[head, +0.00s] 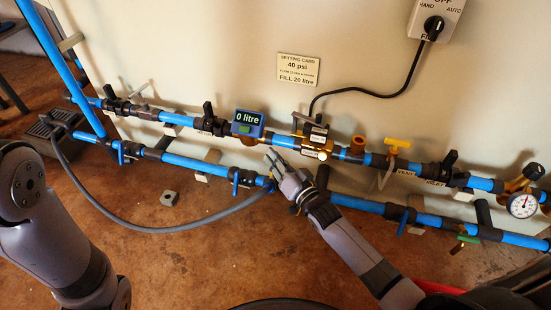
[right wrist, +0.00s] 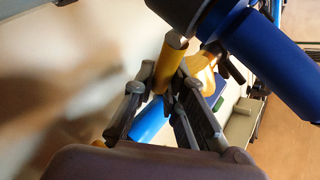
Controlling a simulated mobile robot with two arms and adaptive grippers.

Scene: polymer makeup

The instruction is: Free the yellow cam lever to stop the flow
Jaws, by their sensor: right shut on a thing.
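My right gripper (head: 274,160) is at the blue and black pipework left of the brass valve block (head: 318,147) in the head view. In the right wrist view the fingers of this gripper (right wrist: 163,90) are shut on the yellow cam lever (right wrist: 172,58), a rounded yellow bar lying between them. In the head view the lever is hidden or too small to make out by the fingers. My left arm shows at the lower left; its gripper is out of view.
Blue pipes (head: 185,163) run along the pale wall. A grey hose (head: 150,229) loops left of my right gripper. A yellow T-handle (head: 397,143) and a pressure gauge (head: 522,205) are at the right. The display (head: 247,122) reads 0 litre. The brown floor in front is largely clear.

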